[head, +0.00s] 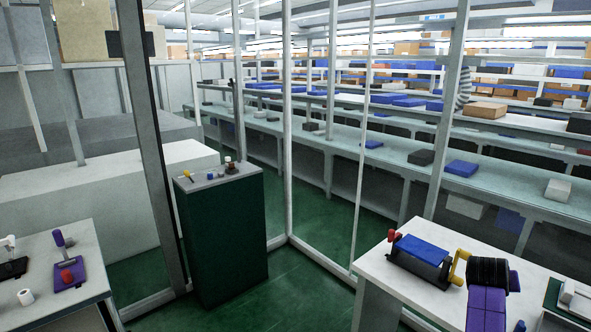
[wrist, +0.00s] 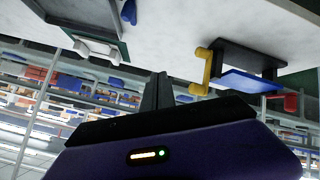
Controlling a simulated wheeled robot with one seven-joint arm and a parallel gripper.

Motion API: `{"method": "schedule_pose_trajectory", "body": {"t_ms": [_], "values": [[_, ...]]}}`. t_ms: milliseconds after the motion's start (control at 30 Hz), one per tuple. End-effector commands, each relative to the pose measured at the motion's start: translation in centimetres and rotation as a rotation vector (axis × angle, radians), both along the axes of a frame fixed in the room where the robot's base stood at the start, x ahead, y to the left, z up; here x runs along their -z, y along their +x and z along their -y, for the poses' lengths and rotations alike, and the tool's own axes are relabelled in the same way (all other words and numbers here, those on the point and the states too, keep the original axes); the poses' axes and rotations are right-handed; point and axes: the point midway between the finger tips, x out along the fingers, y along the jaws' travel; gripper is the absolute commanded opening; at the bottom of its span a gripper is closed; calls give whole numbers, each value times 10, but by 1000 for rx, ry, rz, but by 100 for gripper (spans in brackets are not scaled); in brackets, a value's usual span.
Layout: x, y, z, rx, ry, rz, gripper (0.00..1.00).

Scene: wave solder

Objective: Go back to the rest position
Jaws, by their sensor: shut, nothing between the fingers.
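My gripper (wrist: 160,82) shows in the wrist view as black fingers pressed together beyond my purple wrist housing, with nothing between them. In that view the picture is upside down, and the fingers appear over or near the edge of the white table. In the head view my purple and black arm is at the lower right, in front of the white table (head: 385,270); the fingers cannot be made out there. The black fixture with a blue top (head: 422,248) stands on that table, left of my arm. It also shows in the wrist view (wrist: 250,80), apart from the fingers.
A yellow handle (head: 460,267) and a red knob (head: 391,236) are on the fixture. A green-based tray (head: 556,296) lies at the table's right. A dark green cabinet (head: 225,240) with small items stands mid-left. Another bench (head: 70,300) is at lower left. Green floor is free between them.

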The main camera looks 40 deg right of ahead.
Motion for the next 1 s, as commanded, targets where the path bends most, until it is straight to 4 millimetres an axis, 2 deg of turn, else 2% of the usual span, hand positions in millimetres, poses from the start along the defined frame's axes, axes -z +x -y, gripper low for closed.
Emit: {"method": "schedule_pose_trajectory", "body": {"t_ms": [67, 167, 267, 367, 500, 667, 800, 867, 1000], "values": [[-8, 12, -4, -57, -90, 32, 0], [-16, 35, -21, -151, -196, 75, 0], [-20, 59, -49, -251, -284, 120, 0], [-21, 82, -89, -367, -358, 172, 0], [-20, 109, -162, -537, -433, 264, 0], [-21, 121, -252, -718, -471, 379, 0], [-24, 117, -330, -855, -468, 485, 0], [-26, 111, -363, -909, -455, 528, 0], [-34, 89, -431, -1017, -411, 625, 0]]}}
